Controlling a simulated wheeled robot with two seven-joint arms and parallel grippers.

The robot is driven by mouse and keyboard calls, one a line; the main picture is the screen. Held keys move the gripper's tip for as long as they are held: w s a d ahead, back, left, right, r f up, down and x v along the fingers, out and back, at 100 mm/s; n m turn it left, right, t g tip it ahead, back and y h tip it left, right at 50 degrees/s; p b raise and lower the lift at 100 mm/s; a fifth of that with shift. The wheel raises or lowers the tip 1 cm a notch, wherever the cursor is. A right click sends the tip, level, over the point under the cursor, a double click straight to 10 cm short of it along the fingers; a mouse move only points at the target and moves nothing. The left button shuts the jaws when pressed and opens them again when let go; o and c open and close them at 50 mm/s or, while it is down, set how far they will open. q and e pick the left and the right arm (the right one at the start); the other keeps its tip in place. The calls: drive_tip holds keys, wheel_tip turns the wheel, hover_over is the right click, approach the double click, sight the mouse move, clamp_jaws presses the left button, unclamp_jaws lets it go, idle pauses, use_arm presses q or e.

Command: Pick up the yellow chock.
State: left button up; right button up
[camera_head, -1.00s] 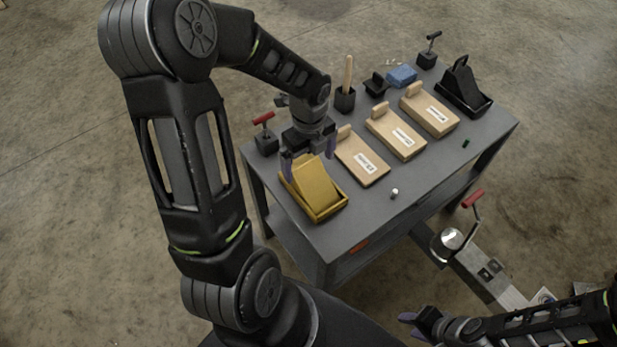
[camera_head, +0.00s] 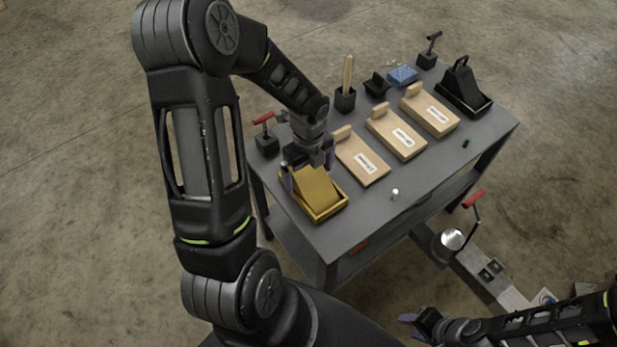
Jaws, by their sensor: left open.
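The yellow chock (camera_head: 316,187) is a wedge sitting in a shallow yellow tray (camera_head: 328,213) at the near left corner of the grey table. My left gripper (camera_head: 309,177) is open, pointing down over the upper end of the chock. One finger shows at the chock's left side and the other at its upper right. The gripper hides the chock's top end, and I cannot tell whether the fingers touch it. My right gripper (camera_head: 418,325) is low at the bottom right, away from the table, and small in view.
The table (camera_head: 352,222) also holds several wooden boards (camera_head: 361,158) with labels, a black chock in a tray (camera_head: 464,88), a blue block (camera_head: 403,75), a cup with a stick (camera_head: 346,97), and a red-handled tool (camera_head: 265,136). A trailer jack (camera_head: 453,238) stands at the right.

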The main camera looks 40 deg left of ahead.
sight(309, 169)
use_arm(q)
drive_tip(key=shift+c, duration=0.4)
drive_tip(key=c, duration=2)
drive_tip(key=shift+c, duration=0.2)
wheel_tip(309, 169, up, 10)
drive_tip(key=shift+r+p, duration=0.1)
drive_tip(key=shift+p, duration=0.4)
